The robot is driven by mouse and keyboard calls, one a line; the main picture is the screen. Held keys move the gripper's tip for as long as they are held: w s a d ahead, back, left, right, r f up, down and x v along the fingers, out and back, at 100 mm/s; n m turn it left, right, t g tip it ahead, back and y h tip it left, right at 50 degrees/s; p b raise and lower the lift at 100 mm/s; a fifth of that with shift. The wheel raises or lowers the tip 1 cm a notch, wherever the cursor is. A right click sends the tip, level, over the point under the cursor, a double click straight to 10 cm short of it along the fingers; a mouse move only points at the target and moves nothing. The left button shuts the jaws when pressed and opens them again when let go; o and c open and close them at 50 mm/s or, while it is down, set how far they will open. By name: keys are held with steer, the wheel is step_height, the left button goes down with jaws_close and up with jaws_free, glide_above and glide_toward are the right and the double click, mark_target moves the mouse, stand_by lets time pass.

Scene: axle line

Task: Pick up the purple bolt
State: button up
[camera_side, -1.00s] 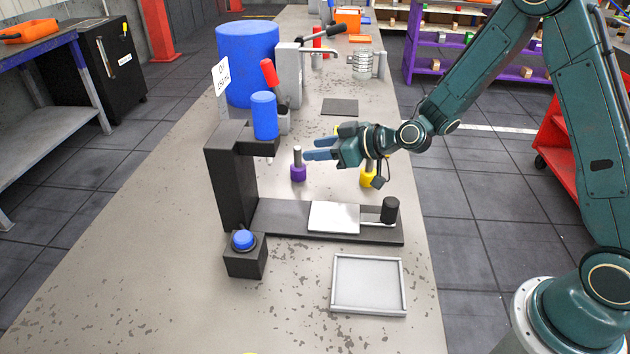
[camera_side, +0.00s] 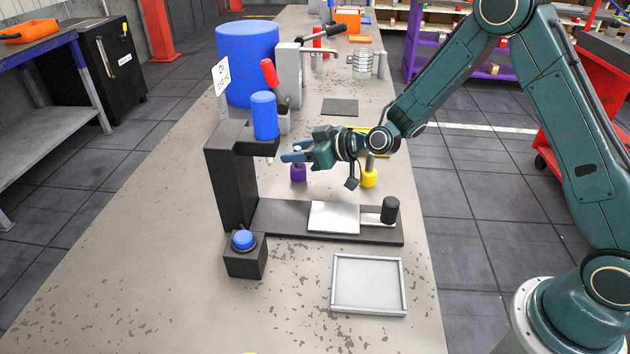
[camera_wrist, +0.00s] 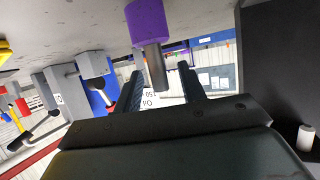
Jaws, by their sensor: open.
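The purple bolt (camera_side: 298,173) stands upright on the bench, its purple head down. In the side view my gripper (camera_side: 290,152) is at its upper part and hides most of the grey shank. In the wrist view the purple head (camera_wrist: 148,20) is at the top and the grey shank (camera_wrist: 154,68) points down between my two dark fingers (camera_wrist: 160,85). The fingers are open, with a gap on both sides of the shank in that view.
A black press frame (camera_side: 232,180) with a blue cylinder (camera_side: 264,115) stands close to the left of my gripper. A yellow bolt (camera_side: 369,178) stands to the right. A white plate (camera_side: 334,217) and a grey tray (camera_side: 336,284) are nearer the front.

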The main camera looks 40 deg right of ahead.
steer(key=shift+w, duration=0.1)
stand_by(0.4)
jaws_close()
step_height(320, 180, up, 20)
stand_by(1.0)
stand_by(0.5)
